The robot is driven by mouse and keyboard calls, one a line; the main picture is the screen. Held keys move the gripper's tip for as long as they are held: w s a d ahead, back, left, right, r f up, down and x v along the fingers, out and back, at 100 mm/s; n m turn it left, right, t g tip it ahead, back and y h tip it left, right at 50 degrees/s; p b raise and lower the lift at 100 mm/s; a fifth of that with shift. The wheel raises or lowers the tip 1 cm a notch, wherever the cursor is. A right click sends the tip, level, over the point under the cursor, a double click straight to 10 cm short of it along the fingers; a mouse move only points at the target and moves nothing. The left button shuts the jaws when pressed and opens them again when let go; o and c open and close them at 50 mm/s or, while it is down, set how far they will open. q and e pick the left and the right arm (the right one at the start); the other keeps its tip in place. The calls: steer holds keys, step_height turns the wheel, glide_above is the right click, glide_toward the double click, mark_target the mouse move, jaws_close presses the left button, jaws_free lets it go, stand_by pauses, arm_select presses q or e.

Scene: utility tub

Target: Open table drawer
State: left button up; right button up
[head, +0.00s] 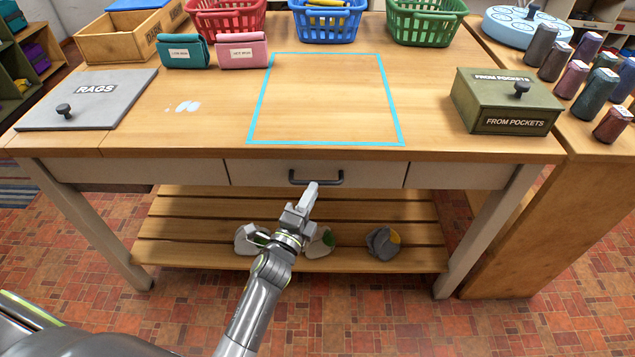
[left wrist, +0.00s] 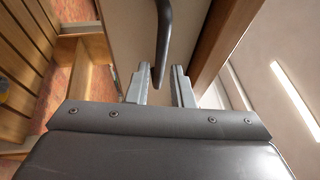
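The table drawer (head: 260,174) has a pale front, set under the wooden tabletop, and looks shut. Its dark bar handle (head: 316,180) is at the middle of the front. My left gripper (head: 311,190) is at the handle, just below and in front of it. In the left wrist view the fingers of the left gripper (left wrist: 161,78) stand apart, and the handle (left wrist: 164,35) runs down into the gap between the fingertips. I cannot tell whether either finger touches it. The drawer front (left wrist: 130,30) lies beyond. My right gripper is not in view.
On the tabletop are a grey RAGS lid (head: 110,108), an olive FROM POCKETS box (head: 500,100) and several baskets. The blue-taped square (head: 325,100) is empty.

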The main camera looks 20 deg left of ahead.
mark_target(317, 181)
arm_select(q)
steer(key=shift+b+x, duration=0.35)
steer(key=shift+x, duration=1.85)
jaws_close()
